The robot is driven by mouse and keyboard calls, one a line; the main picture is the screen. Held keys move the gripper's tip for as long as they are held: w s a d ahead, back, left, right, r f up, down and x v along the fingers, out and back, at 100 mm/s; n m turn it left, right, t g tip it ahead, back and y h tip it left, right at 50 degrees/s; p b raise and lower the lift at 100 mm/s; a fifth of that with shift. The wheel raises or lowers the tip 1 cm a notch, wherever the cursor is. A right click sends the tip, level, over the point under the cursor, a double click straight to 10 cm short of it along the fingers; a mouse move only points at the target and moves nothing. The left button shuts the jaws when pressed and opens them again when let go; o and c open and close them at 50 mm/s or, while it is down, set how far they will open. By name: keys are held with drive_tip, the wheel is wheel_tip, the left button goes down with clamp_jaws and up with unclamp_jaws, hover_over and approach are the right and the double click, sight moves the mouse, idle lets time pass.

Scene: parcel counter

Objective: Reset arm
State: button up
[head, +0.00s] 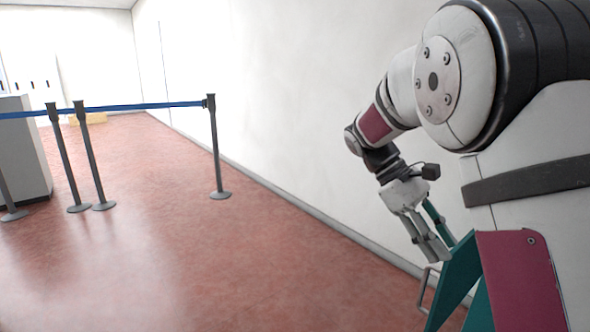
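My arm reaches down along the right side of the head view, bent at the elbow. My gripper (432,246) hangs at its end with grey fingers pointing down and slightly right. The fingers are small and overlap in this view, so their opening is unclear. They are close to the upper edge of a teal panel, and I cannot tell whether they touch it. A thin teal strip shows just behind the fingers; I cannot tell whether it is held. No loose object shows clearly in the gripper.
A blue belt barrier (150,106) on dark posts (216,150) crosses the left. A grey counter (22,150) stands at the far left, with a yellowish object (95,118) behind. A white wall (290,100) runs along the right. The reddish floor (200,260) in front is clear.

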drive_tip(key=s+a+r+m+t+y, duration=0.1)
drive_tip(key=s+r+m+t+y, duration=0.2)
drive_tip(key=s, duration=0.8)
drive_tip(key=s+a+f+m+t+y, duration=0.2)
drive_tip(key=s+a, duration=0.1)
drive_tip(key=s, duration=0.8)
drive_tip(key=s+a+f+m+t+y, duration=0.15)
drive_tip(key=s+a, duration=0.25)
drive_tip(key=s, duration=0.6)
wheel_tip(320, 180, up, 30)
drive_tip(key=d+t+p, duration=0.1)
drive_tip(key=t+p, duration=0.2)
drive_tip(key=p, duration=2.5)
drive_tip(key=shift+m+t, duration=0.35)
